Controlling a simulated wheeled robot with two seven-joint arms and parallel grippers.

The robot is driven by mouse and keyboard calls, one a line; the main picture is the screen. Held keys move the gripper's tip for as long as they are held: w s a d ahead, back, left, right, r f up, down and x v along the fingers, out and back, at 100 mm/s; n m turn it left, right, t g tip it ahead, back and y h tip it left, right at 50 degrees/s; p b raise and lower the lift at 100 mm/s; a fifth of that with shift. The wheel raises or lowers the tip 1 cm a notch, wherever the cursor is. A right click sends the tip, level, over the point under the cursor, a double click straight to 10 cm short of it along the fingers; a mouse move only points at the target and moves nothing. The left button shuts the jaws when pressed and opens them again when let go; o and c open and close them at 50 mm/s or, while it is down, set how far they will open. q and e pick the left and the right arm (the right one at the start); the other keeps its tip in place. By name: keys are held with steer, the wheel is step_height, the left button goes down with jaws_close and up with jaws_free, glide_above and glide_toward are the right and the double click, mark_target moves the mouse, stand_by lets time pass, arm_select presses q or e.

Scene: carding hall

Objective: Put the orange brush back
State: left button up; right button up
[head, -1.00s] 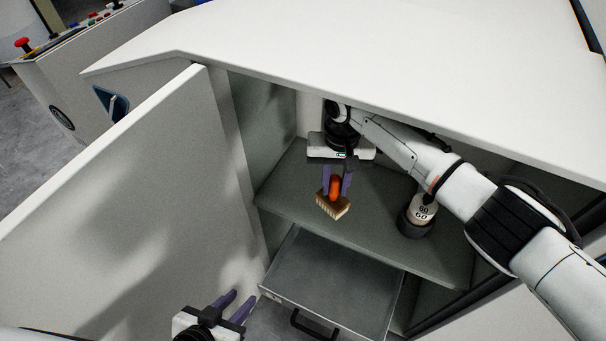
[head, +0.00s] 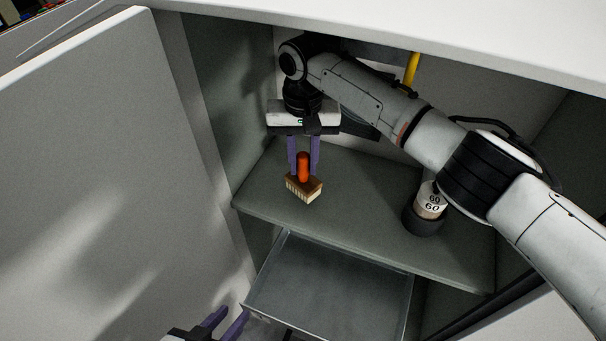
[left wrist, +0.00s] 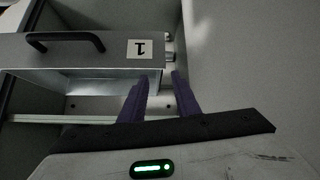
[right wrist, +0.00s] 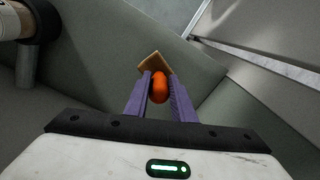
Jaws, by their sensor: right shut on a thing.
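The orange brush (head: 303,168) has an orange handle, a wooden block and pale bristles. My right gripper (head: 303,160) is shut on its handle from behind, bristles downward, over the left part of the grey cabinet shelf (head: 365,205). I cannot tell whether the bristles touch the shelf. In the right wrist view the orange handle (right wrist: 159,88) sits between the purple fingers, and the block shows beyond it. My left gripper (head: 228,324) is at the bottom edge of the head view, near the drawer. Its fingers are apart and empty in the left wrist view (left wrist: 160,92).
An open, empty metal drawer (head: 325,280) is below the shelf; its front with handle and label "1" (left wrist: 138,48) shows in the left wrist view. A container marked 60 (head: 431,203) stands in a dark holder (head: 423,222) at right. The open cabinet door (head: 95,170) fills the left.

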mark_target(302, 181)
step_height(302, 181, down, 3)
steer(key=b, duration=0.3)
steer(key=shift+w, duration=0.1)
steer(key=shift+w+b, duration=0.1)
steer(key=shift+b, duration=0.4)
steer(key=shift+a, duration=0.1)
steer(key=shift+r, duration=0.15)
